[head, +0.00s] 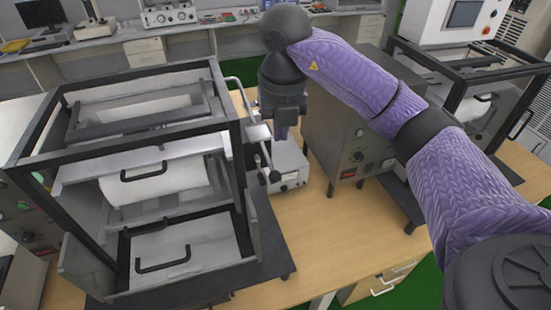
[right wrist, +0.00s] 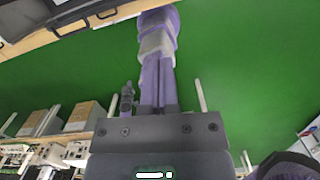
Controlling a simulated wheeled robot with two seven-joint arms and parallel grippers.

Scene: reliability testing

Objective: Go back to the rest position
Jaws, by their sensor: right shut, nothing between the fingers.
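My right gripper (head: 283,133) hangs down at the end of my purple right arm, in front of a small grey instrument (head: 290,166) on the wooden bench. Its fingers are shut with nothing between them. In the right wrist view its purple fingers (right wrist: 160,88) lie side by side, with green floor around them. A purple and pale part lies beyond them, and I cannot tell for sure what it is. My left gripper is not in view.
A large black-framed machine (head: 240,190) with handled panels stands at the left. A grey control box (head: 340,135) stands behind my right arm. Another framed machine (head: 470,62) is at the right. The bench front (head: 350,235) is bare, with green floor beyond.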

